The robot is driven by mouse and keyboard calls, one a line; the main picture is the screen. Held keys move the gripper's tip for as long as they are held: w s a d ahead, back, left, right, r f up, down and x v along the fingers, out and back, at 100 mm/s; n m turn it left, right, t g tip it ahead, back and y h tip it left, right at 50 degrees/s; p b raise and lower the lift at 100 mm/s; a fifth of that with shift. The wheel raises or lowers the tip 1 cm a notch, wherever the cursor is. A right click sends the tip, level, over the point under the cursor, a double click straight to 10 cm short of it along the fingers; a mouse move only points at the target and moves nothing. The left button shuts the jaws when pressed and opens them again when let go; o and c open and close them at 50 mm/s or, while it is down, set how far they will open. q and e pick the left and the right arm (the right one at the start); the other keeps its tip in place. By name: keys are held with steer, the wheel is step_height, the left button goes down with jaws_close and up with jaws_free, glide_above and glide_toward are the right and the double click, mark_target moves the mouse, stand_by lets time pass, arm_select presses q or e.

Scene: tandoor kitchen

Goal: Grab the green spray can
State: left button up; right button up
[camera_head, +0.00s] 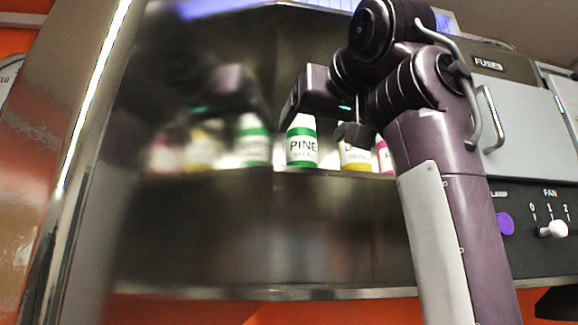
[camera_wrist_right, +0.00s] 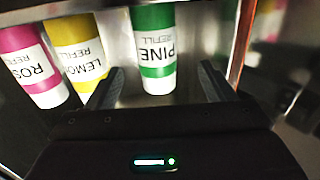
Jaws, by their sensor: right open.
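The green spray can (camera_head: 302,146), white with green bands and a PINE label, stands upright on a metal shelf. It also shows in the right wrist view (camera_wrist_right: 154,50), where its label is upside down. My right gripper (camera_head: 318,118) is open at the can, with part of it in front of the can's right side. In the right wrist view, the two fingertips of my right gripper (camera_wrist_right: 161,78) are apart, one to each side of the can's lower part in the picture. I cannot tell whether either finger touches it. My left gripper is not in view.
A yellow LEMON can (camera_head: 355,157) and a pink ROSE can (camera_wrist_right: 31,62) stand beside the green one on the shelf (camera_head: 240,181). A shiny metal wall to the left mirrors the cans and arm. A fuse box and fan control panel (camera_head: 527,215) are on the right.

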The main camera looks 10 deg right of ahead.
mark_target(307, 137)
steer(key=shift+r, duration=0.25)
steer(key=shift+w+d+r+p, duration=0.35)
steer(key=shift+w+r+p, duration=0.1)
steer(key=shift+p, duration=0.75)
steer(key=w, duration=0.2)
steer(key=w+p, duration=0.1)
steer(key=shift+w+a+f+p, duration=0.2)
steer(key=shift+w+a+p, duration=0.1)
steer(key=shift+w+a, duration=0.1)
steer(key=shift+w+f, duration=0.2)
steer(key=shift+w, duration=0.4)
steer(key=shift+s, duration=0.25)
steer(key=shift+c, duration=0.8)
steer(key=c, duration=1.1)
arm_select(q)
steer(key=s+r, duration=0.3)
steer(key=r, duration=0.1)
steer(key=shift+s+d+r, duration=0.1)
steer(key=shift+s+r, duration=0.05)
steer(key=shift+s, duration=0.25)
arm_select(e)
steer(key=shift+o, duration=0.2)
